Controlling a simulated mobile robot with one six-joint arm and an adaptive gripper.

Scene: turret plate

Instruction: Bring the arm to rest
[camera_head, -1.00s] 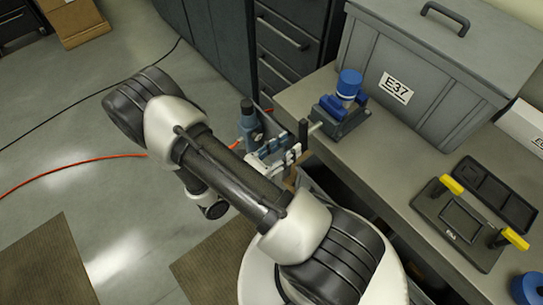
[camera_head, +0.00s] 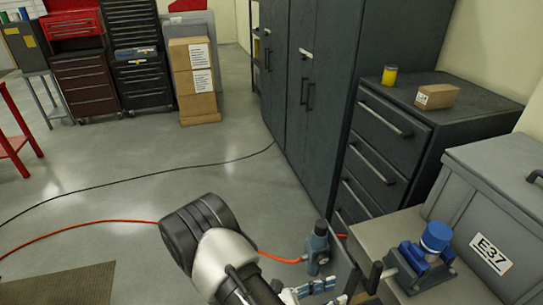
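My arm (camera_head: 222,262) shows at the bottom centre of the head view, with a dark ribbed joint and white housings. It is raised over the floor beside the bench. Part of what looks like my gripper (camera_head: 318,290), with pale finger-like parts, shows at the bottom edge near the bench end. The lower frame edge cuts it off, so its opening and anything between its fingers cannot be made out. A blue-grey upright part with a dark top (camera_head: 318,247) stands close behind it.
The bench (camera_head: 375,234) at right holds a blue fixture with a blue cylinder (camera_head: 436,237) and a grey bin marked E37 (camera_head: 495,215). Dark cabinets (camera_head: 330,100) stand behind. An orange cable (camera_head: 100,222) and a black cable (camera_head: 200,168) cross the open floor at left.

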